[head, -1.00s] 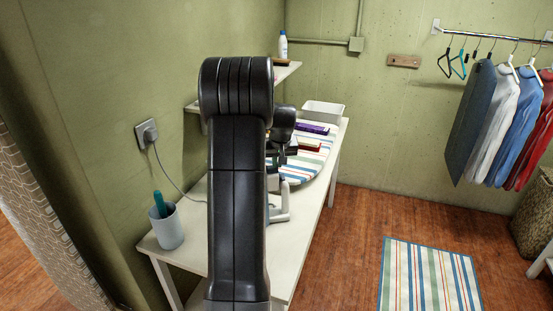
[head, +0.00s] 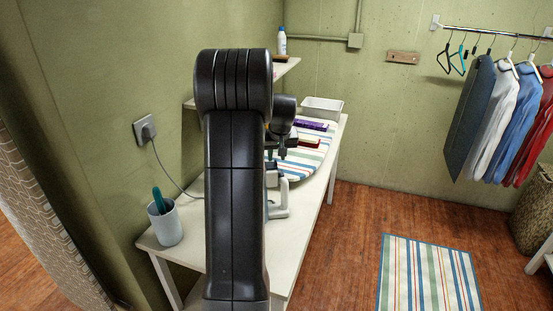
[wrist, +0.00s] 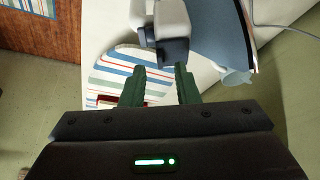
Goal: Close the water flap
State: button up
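The iron (wrist: 220,35) has a blue body and a pale upper part, cut off by the top edge of the wrist view. A dark blue block (wrist: 173,51) sticks out from its pale part; I cannot tell for sure whether this is the water flap or how far it stands open. My gripper (wrist: 160,72) has green fingers, apart and empty, with their tips just short of the dark block. In the head view the iron (head: 279,206) stands on the white table, mostly hidden behind my arm.
The white table (head: 168,235) holds a striped ironing board (head: 308,168), a purple item (head: 311,125), a white bin (head: 322,109) and a grey cup (head: 166,226). A cord runs from a wall socket (head: 145,130). A shelf (head: 291,70) juts out near my arm.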

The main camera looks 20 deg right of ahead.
jog(key=b+v, duration=0.1)
jog(key=v, duration=1.1)
jog(key=shift+w+f, duration=0.1)
jog(key=shift+f, duration=0.05)
jog(key=p+x, duration=0.1)
jog(key=x, duration=1.2)
jog(key=shift+w+f, duration=0.1)
jog(key=shift+f, duration=0.25)
jog(key=shift+r, duration=0.1)
jog(key=shift+p, duration=0.4)
